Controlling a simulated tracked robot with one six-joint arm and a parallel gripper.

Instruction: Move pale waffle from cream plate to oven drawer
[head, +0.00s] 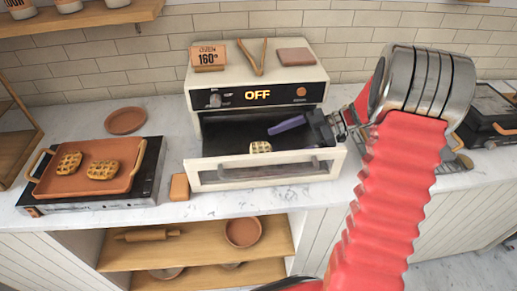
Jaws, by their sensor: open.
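A small pale-yellow waffle (260,146) lies in the open drawer (225,180) of the cream oven (290,80), left of the drawer's middle. My gripper (275,130) reaches into the drawer opening from the right. Its dark purple finger is above and to the right of the waffle, apart from it. The gripper is open and holds nothing that I can see. Its second finger is hard to make out. I see no cream plate in this view.
An orange pan (75,187) with two browner waffles sits on a burner at left. An empty terracotta plate (125,121) lies behind it. An orange block (179,187) stands beside the drawer's left front corner. A black appliance (490,115) is at right.

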